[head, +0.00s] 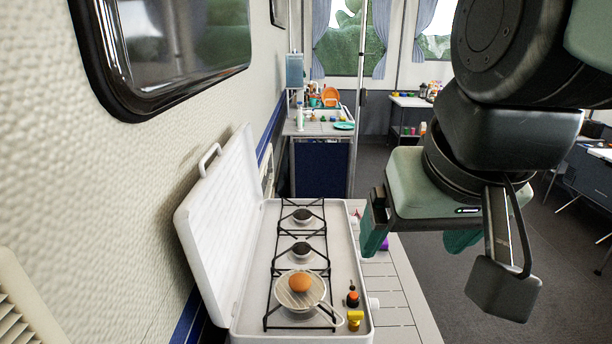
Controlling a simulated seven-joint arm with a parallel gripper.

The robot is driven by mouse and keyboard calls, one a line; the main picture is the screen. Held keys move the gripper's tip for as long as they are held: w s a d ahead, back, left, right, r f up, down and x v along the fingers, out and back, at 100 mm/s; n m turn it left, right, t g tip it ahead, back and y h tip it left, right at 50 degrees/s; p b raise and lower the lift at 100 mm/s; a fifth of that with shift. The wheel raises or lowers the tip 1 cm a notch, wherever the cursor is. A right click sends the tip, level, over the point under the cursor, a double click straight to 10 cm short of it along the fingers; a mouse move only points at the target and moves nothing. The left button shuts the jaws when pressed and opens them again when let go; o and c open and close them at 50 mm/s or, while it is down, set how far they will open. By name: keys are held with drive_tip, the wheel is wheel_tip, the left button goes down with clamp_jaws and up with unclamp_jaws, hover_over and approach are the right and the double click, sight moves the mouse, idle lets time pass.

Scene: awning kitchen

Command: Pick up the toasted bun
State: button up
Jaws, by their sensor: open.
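The toasted bun (299,281) is a small, round, orange-brown thing. It sits on a round wire rack (316,298) over the nearest burner of the stove (246,312). My gripper (418,246) is open, with its green fingers pointing down, to the right of the stove and higher than the bun. It is apart from the bun, and I see nothing between the fingers. The far finger is partly hidden behind the gripper's body.
The stove's white lid (217,225) stands open along the left, against the wall. A yellow knob-like thing (355,319) and a red-and-black one (352,295) are right of the bun. A slatted white surface (395,305) lies right of the stove. A cluttered counter (318,128) is farther back.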

drive_tip(key=w+a+f+m+g+y, duration=0.1)
drive_tip(key=w+f+m+g+y, duration=0.3)
drive_tip(key=w, duration=0.4)
drive_tip(key=w+a+f+m+g+y, duration=0.1)
drive_tip(key=w+f+m+g, duration=0.1)
drive_tip(key=w+f+m, duration=0.4)
drive_tip(key=m+y, duration=0.8)
approach(310, 280)
drive_tip(key=s+a+f, duration=0.1)
drive_tip(key=a+f, duration=0.1)
drive_tip(key=a, duration=0.2)
drive_tip(key=shift+t, duration=0.4)
drive_tip(key=shift+r+x, duration=0.1)
drive_tip(key=shift+x, duration=1.2)
drive_tip(key=shift+r+x, duration=0.15)
drive_tip(key=shift+x, duration=1.15)
drive_tip(key=shift+w+f, duration=0.1)
drive_tip(key=c, duration=1.1)
